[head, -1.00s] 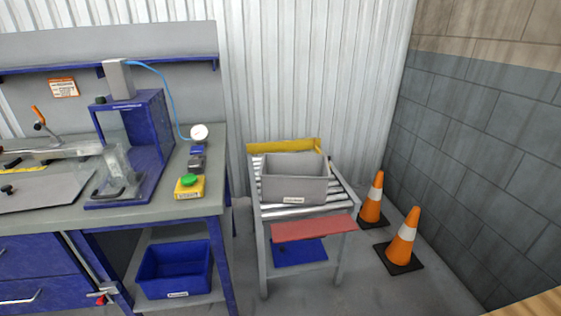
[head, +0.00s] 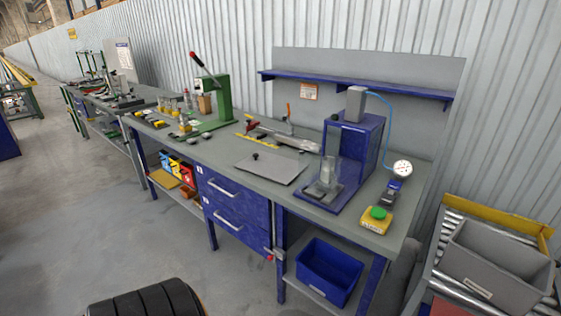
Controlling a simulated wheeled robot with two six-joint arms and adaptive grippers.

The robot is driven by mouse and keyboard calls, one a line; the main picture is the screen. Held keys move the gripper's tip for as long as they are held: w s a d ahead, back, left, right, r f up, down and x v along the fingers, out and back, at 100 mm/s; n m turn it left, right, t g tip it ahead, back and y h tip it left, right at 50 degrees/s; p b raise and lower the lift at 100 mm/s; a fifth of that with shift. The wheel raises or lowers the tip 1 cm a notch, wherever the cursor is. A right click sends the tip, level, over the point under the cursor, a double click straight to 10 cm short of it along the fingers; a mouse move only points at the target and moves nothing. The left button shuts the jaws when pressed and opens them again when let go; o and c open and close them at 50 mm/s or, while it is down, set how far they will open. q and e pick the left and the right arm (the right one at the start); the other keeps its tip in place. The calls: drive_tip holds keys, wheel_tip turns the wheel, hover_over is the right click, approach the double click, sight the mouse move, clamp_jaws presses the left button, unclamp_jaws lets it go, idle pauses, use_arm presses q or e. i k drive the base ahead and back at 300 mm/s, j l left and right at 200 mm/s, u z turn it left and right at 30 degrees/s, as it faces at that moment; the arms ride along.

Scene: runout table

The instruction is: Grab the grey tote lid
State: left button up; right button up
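A flat grey plate with a small black knob, which looks like the grey tote lid (head: 274,169), lies on the grey top of the blue workbench (head: 225,160), near its front edge. It lies left of a blue press-like fixture (head: 358,150). The open grey tote (head: 492,272) stands on a roller table at the lower right, partly cut off by the picture edge. Neither of my grippers shows in the head view.
A yellow box with a green button (head: 377,219) sits at the bench's right end. A green lever press (head: 215,100) and small tools stand farther left. A blue bin (head: 328,272) is on the lower shelf. Open floor (head: 90,220) lies left of the bench.

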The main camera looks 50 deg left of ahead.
sight(275, 167)
drive_tip(key=u, duration=1.7)
